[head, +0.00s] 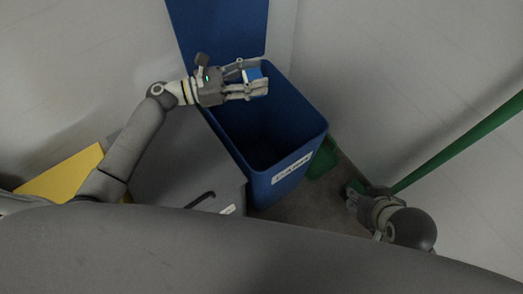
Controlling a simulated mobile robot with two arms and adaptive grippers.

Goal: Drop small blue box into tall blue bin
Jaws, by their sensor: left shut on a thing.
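The tall blue bin (262,185) stands upright in the middle of the head view, with a white label on its front and its mouth open. My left gripper (257,82) reaches in from the left, above the far part of the bin's mouth. It is shut on the small blue box (252,74), which is partly hidden by the fingers. My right gripper (354,192) is low at the right, beside the bin; its fingers are too small and dark to read.
A grey bin (185,165) stands left of the blue bin, and a yellow panel (62,176) lies farther left. A green pole (455,148) slants at the right, and a green object (323,160) sits behind the blue bin's right side. Pale walls close in behind.

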